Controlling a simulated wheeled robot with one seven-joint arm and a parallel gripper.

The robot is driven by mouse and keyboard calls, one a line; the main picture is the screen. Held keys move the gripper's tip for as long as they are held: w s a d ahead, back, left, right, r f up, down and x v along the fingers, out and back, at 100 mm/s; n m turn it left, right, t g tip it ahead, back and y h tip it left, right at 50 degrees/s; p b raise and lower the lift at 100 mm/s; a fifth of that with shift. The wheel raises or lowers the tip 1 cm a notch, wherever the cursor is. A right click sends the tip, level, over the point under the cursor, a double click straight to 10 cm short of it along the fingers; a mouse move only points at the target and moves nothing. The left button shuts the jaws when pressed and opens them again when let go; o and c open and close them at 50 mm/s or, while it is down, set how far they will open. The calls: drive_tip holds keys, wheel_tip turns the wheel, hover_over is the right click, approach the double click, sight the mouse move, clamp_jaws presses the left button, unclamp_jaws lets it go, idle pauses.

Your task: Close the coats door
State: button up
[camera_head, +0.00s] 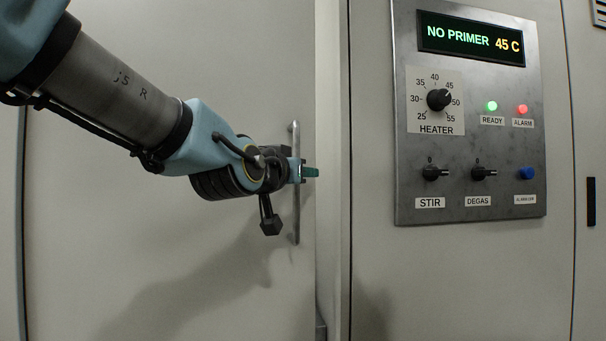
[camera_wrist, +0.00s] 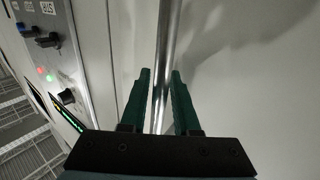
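The coats door (camera_head: 150,235) is a large pale grey panel filling the left of the head view. It also fills the right of the wrist view (camera_wrist: 255,90). It looks slightly ajar, with a pale strip showing beside its right edge. A vertical metal bar handle (camera_head: 295,222) stands near that edge. My gripper (camera_head: 311,172) is at the handle's middle. In the wrist view its two green fingers (camera_wrist: 161,72) lie either side of the bar handle (camera_wrist: 168,40). A gap shows between the left finger and the bar, so the fingers look open around it; contact on the right is unclear.
A control panel (camera_head: 400,140) sits on the fixed cabinet front to the right. Its display (camera_head: 471,40) reads "NO PRIMER 45 C", with a heater knob (camera_head: 439,99), a green lit lamp and a red lit lamp. A dark slot (camera_head: 591,201) is at the far right.

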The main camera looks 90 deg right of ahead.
drive_tip(key=b+v, duration=0.1)
drive_tip(key=v, duration=0.9)
drive_tip(key=shift+a, duration=0.35)
drive_tip(key=shift+w, duration=0.1)
drive_tip(key=shift+c, duration=0.3)
